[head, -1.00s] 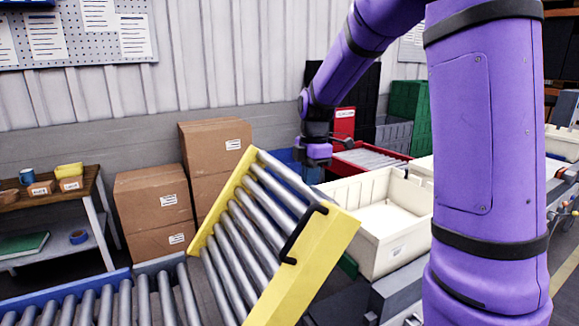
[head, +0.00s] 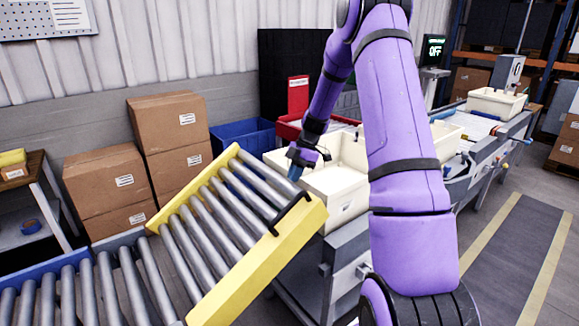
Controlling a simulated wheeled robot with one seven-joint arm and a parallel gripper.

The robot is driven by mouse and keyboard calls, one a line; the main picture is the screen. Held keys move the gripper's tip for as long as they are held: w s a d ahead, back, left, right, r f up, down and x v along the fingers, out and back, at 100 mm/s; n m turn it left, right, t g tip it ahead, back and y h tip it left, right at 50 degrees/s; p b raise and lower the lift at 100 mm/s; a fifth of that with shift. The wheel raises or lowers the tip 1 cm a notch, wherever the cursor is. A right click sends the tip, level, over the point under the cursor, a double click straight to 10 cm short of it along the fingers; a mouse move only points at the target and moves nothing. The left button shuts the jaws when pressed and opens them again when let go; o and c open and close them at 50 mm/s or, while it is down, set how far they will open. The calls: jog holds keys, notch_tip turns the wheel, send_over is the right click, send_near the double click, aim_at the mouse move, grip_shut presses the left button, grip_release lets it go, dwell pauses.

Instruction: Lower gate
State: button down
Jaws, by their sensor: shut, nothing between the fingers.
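The gate is a yellow-framed roller section (head: 262,262) in the head view.
A roller conveyor (head: 82,293) with a blue side is at lower left. Cream bins (head: 345,181) stand behind the gate, on the conveyor line to the right. Cardboard boxes (head: 108,183) and a blue bin (head: 240,137) are at the back. A striped floor lane (head: 510,262) is clear at right.

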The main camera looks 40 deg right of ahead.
jog(key=d+f, duration=0.3)
jog(key=f, duration=0.4)
jog(key=shift+d, duration=0.1)
dwell(0.5)
